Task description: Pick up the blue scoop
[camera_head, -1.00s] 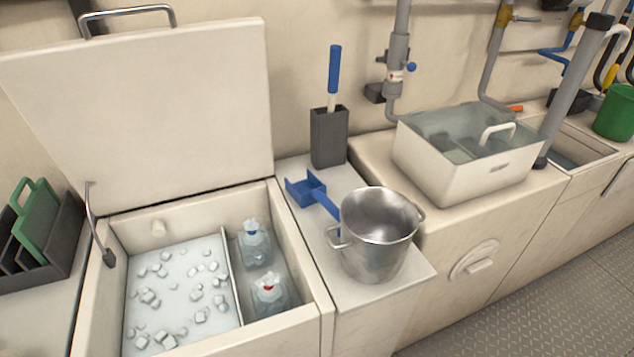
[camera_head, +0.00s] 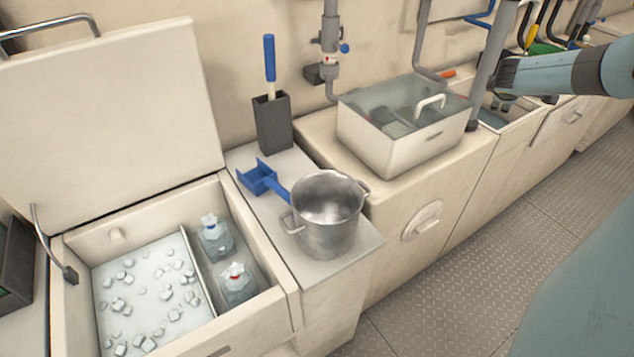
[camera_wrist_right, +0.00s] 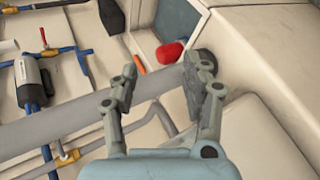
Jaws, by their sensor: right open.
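The blue scoop (camera_head: 260,178) lies on the white counter behind the metal pot (camera_head: 328,215). Its square head is toward the back left, and its handle runs toward the pot, which hides the handle's end. My right gripper (camera_head: 500,76) shows at the upper right of the head view, far to the right of the scoop, by a grey pipe. In the right wrist view my right gripper (camera_wrist_right: 160,88) has its fingers spread apart with nothing held between them. The scoop is not in the wrist view. My left gripper is not in view.
An open ice bin (camera_head: 125,300) with ice cubes and two bottles is at the left. A dark holder (camera_head: 272,122) with a blue-handled tool stands behind the scoop. A clear-lidded white box (camera_head: 395,150) and a grey pipe (camera_head: 492,60) stand between scoop and right arm.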

